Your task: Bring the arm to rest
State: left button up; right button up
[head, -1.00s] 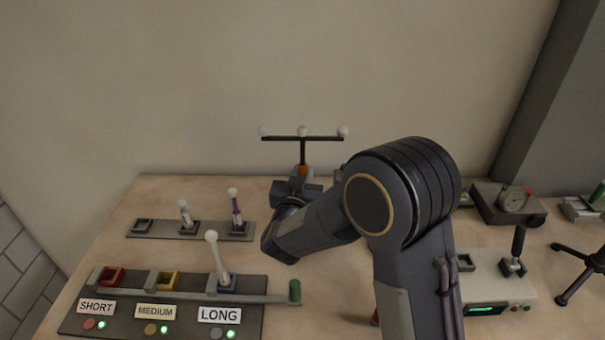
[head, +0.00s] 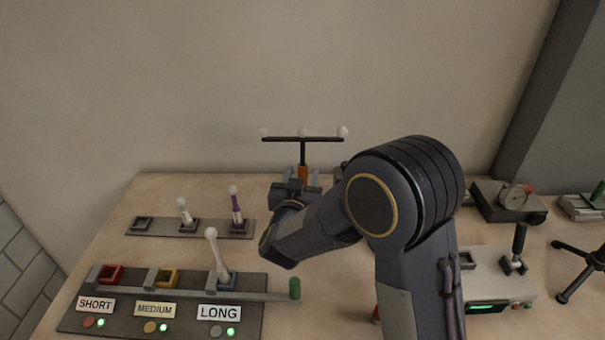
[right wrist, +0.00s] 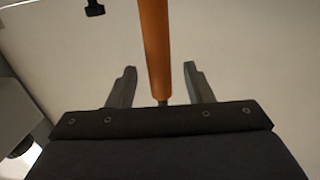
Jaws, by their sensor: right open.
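My right arm reaches in from the lower right in the head view. Its gripper (head: 302,173) is over the back of the table, with its fingers apart. A black T-shaped bar with white balls on an orange post (head: 303,172) stands there, and the two fingers show on either side of the post. In the right wrist view the orange post (right wrist: 155,45) runs between the open fingers (right wrist: 157,82), with a gap on both sides. The post's foot is hidden behind the gripper. My left gripper is not in view.
A panel (head: 190,318) labelled SHORT, MEDIUM and LONG lies front left, with a white-knobbed lever upright at LONG. Behind it is a grey strip (head: 160,229) with two smaller pegs. A lever box (head: 490,292) and a gauge box (head: 485,190) stand right of my arm.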

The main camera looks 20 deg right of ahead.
jog(key=s+r+n+g+y+p, duration=0.2)
jog(key=s+r+g+y, duration=0.25)
jog(key=s+y, duration=0.75)
pick_arm(q)
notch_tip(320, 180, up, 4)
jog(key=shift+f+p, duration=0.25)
jog(key=shift+p, duration=0.6)
pick_arm(e)
jog(key=s+d+f+g, duration=0.1)
jog(key=s+d+g, duration=0.1)
jog(key=s, duration=0.9)
jog(key=s+d+f+n+g, duration=0.1)
jog(key=s+g, duration=0.3)
jog(key=s, duration=0.7)
jog(key=shift+s+d+f+h, duration=0.35)
jog(key=shift+d+f, duration=0.2)
jog(key=shift+f, duration=0.25)
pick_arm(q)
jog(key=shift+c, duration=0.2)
